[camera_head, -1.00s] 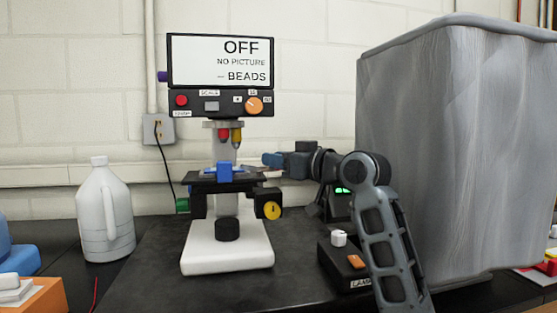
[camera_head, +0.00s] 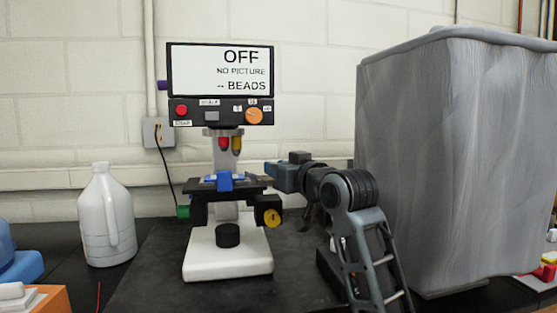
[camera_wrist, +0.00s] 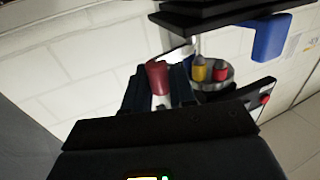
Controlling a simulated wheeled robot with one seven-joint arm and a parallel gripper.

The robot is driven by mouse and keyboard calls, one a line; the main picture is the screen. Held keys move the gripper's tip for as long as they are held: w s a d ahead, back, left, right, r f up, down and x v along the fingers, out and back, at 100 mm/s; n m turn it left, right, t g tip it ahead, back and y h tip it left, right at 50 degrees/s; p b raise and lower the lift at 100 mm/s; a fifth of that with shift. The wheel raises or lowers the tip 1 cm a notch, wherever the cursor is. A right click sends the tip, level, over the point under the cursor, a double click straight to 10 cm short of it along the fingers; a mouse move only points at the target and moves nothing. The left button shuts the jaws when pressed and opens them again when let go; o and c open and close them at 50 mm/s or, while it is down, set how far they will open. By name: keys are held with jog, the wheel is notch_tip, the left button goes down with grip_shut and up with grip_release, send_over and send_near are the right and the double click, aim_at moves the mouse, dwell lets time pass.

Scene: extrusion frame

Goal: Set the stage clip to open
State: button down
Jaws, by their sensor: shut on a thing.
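The stage clip (camera_head: 225,181) is a blue piece on the black microscope stage (camera_head: 204,188), slightly left of the stage's middle. In the wrist view, the blue clip (camera_wrist: 272,38) shows at the top right against the dark stage. My gripper (camera_head: 270,173) is just right of the stage in the head view, apart from the clip. In the wrist view, my gripper (camera_wrist: 157,82) is shut on a small dark red piece (camera_wrist: 157,75) with a pale end. Whether the clip stands open or closed is hard to tell.
The microscope's screen (camera_head: 221,70) reads OFF, NO PICTURE, BEADS. Red and yellow objectives (camera_head: 231,144) hang above the stage. A yellow-faced knob (camera_head: 271,218) sits below my gripper. A large grey bin (camera_head: 450,170) stands to the right and a white jug (camera_head: 106,215) to the left.

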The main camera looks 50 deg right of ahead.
jog(key=m+h, duration=0.1)
jog(key=g+h+p, duration=0.1)
jog(key=a+m+h, duration=0.1)
jog(key=shift+s+a+r+m+g+h+p, duration=0.1)
jog(key=shift+s+m+g+h+p, duration=0.2)
jog(key=shift+h, duration=0.1)
jog(key=shift+a+m+g+h, duration=0.3)
jog(key=shift+m+g+h, duration=0.3)
jog(key=shift+h, duration=0.4)
jog(key=m+g+h, duration=0.1)
jog(key=m+g+h+b, duration=0.1)
jog(key=a+m+g+h, duration=0.1)
jog(key=shift+s+f+b, duration=0.15)
jog(key=shift+f+b, duration=0.1)
jog(key=shift+b, duration=0.1)
jog(key=shift+a+r+m+g+h+b, duration=0.1)
jog(key=shift+a+m+g+h+b, duration=0.15)
jog(key=shift+m+g+h+b, duration=0.7)
jog(key=shift+s+m+g+h, duration=0.1)
jog(key=shift+m+g+h, duration=0.15)
jog(key=shift+g, duration=0.2)
jog(key=c, duration=1.1)
grip_release()
jog(key=shift+a, duration=0.1)
jog(key=b+v, duration=0.1)
jog(key=v, duration=0.6)
jog(key=shift+s+a, duration=0.15)
jog(key=shift+a, duration=0.15)
